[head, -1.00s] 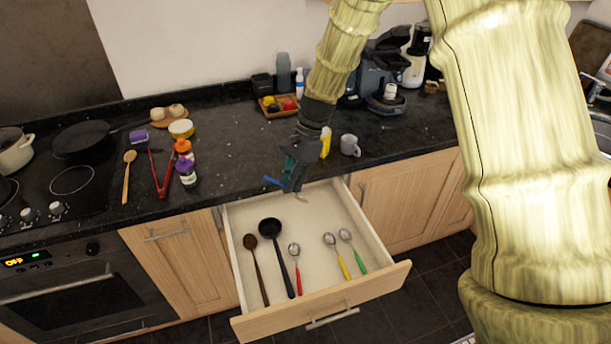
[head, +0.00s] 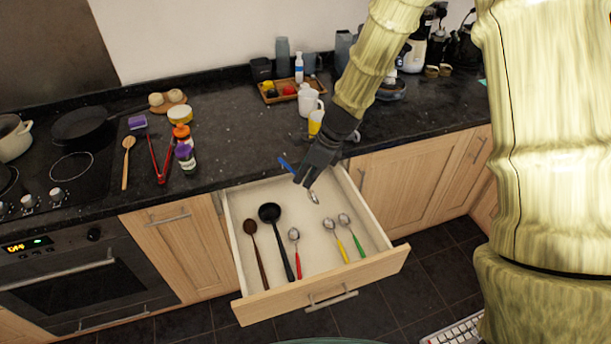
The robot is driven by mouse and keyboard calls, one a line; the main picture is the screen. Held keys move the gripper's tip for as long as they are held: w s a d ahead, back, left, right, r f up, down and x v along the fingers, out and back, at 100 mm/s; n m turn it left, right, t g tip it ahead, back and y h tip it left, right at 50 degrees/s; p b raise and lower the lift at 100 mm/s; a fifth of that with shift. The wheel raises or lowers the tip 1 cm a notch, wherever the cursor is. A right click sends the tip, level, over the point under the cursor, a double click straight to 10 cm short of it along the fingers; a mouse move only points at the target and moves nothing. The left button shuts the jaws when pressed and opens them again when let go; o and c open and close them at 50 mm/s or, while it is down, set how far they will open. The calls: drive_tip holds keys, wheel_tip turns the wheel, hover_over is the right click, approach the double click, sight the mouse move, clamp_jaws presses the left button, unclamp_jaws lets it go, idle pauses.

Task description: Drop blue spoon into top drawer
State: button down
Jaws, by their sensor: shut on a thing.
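The blue spoon (head: 286,164) is in my gripper (head: 304,184), its blue handle sticking out to the upper left and its metal bowl (head: 314,197) to the lower right. My gripper is shut on it, over the back part of the open top drawer (head: 270,308). The exact height above the drawer floor is hard to tell. In the drawer lie a red-handled spoon (head: 297,262), a yellow-handled spoon (head: 340,245), a green-handled spoon (head: 355,240), a black ladle (head: 281,245) and a dark wooden spoon (head: 259,257).
The dark counter (head: 225,150) runs behind the drawer. A yellow cup (head: 316,122), a white mug (head: 309,102) and a wooden tray (head: 275,98) stand behind my gripper. Red tongs (head: 159,160) and bottles (head: 185,157) lie or stand to the left.

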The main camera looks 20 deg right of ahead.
wheel_tip(320, 180, down, 3)
drive_tip(key=shift+f+b, duration=0.1)
drive_tip(key=shift+b, duration=1.1)
drive_tip(key=c, duration=1.5)
unclamp_jaws()
drive_tip(key=v, duration=1.2)
